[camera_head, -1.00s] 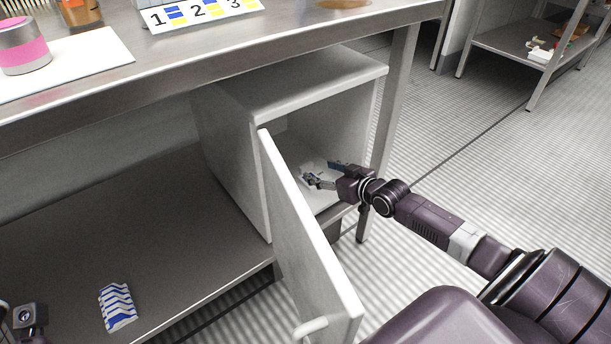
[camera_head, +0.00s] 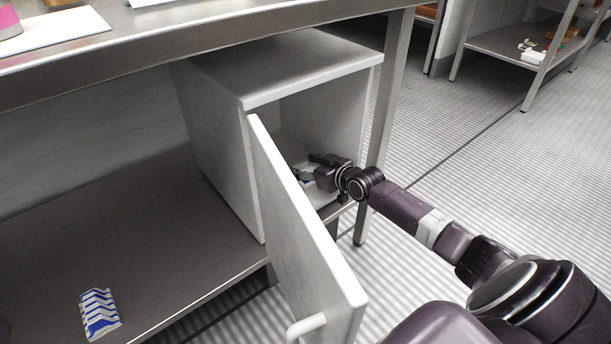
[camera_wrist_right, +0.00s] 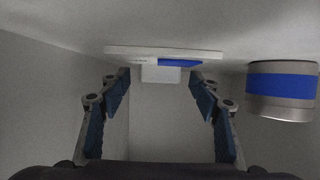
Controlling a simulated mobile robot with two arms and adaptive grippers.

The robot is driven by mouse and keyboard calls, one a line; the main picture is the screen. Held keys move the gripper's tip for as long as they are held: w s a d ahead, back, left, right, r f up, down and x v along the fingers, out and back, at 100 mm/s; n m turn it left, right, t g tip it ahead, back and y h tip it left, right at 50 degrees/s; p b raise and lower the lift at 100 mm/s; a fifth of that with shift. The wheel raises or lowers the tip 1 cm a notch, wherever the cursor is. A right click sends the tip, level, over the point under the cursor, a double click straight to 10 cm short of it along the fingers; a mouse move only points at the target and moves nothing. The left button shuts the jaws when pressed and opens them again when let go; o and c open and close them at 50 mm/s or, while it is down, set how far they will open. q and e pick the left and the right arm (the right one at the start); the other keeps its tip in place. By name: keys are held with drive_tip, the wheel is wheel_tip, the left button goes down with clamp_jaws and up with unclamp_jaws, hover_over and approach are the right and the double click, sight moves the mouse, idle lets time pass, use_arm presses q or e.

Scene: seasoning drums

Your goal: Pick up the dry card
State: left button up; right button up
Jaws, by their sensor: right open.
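My right gripper (camera_head: 308,168) reaches through the open front of a pale cabinet (camera_head: 315,75) under the bench. In the right wrist view its two blue-padded fingers (camera_wrist_right: 160,105) stand apart with nothing between them. Ahead of the fingertips is a thin white slab, seen nearly edge-on, with a blue patch, likely the dry card (camera_wrist_right: 125,50). A small white block (camera_wrist_right: 160,75) shows just below it. Whether the two touch is unclear. In the head view the gripper and the cabinet's shade hide most of this. My left gripper does not show.
A silver drum with a blue band (camera_wrist_right: 282,82) is right of the fingers in the wrist view. The cabinet door (camera_head: 300,235) stands open left of my right arm. A blue-and-white striped packet (camera_head: 100,313) lies on the lower shelf (camera_head: 120,225), which is otherwise largely bare.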

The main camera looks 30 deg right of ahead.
drive_tip(key=shift+c, duration=0.4)
drive_tip(key=c, duration=0.9)
drive_tip(key=shift+c, duration=0.2)
